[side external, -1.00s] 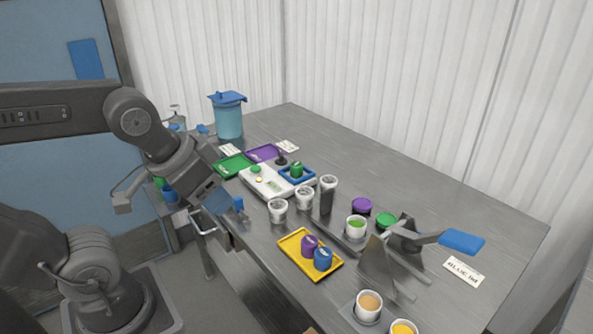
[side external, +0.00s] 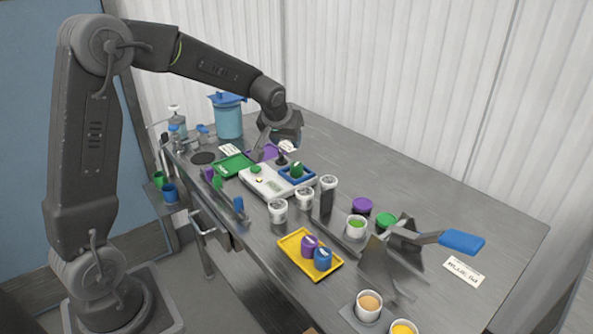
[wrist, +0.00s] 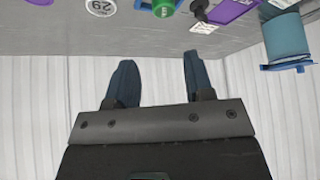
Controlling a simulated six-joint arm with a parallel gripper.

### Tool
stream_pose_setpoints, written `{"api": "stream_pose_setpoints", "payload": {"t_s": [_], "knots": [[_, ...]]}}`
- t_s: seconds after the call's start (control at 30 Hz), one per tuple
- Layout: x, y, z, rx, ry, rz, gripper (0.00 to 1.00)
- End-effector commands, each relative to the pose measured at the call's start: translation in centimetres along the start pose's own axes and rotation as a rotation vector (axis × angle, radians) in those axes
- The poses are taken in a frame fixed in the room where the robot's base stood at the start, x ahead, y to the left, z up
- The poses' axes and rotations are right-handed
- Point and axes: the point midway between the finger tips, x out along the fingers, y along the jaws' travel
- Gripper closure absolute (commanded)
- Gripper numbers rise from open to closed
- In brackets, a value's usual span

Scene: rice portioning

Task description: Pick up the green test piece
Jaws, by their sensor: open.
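The green test piece (side external: 297,169) is a small green cylinder standing in the blue square holder (side external: 311,175) at the right end of the white scale. In the wrist view the green piece (wrist: 163,9) shows at the top edge, partly cut off, with a pale mark on it. My gripper (wrist: 159,57) is open and empty, its two dark blue fingers apart against the pale wall.
The white scale (side external: 270,187) stands mid-table, with green (side external: 222,170) and purple trays behind. A blue-lidded canister (side external: 229,122) stands at the back left. A yellow tray (side external: 287,240) holds purple and blue pieces. Several cups and a blue-handled scoop (side external: 461,243) are at right.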

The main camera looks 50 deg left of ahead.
Motion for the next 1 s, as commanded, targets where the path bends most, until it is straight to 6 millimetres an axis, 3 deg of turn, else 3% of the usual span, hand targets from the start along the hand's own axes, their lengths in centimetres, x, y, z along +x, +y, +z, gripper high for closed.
{"api": "stream_pose_setpoints", "payload": {"t_s": [0.03,0.27,0.6,0.87,1.0], "knots": [[1.2,-0.3,-0.4,-0.012,0.000,-0.006,0.52],[3.9,-0.7,-0.9,-0.030,0.003,-0.015,0.52],[9.9,-0.7,-0.9,-0.029,0.003,-0.014,0.52],[11.8,-0.7,-0.8,-0.029,0.003,-0.013,0.52],[13.9,-0.6,-0.7,-0.028,0.002,-0.014,0.52]]}}
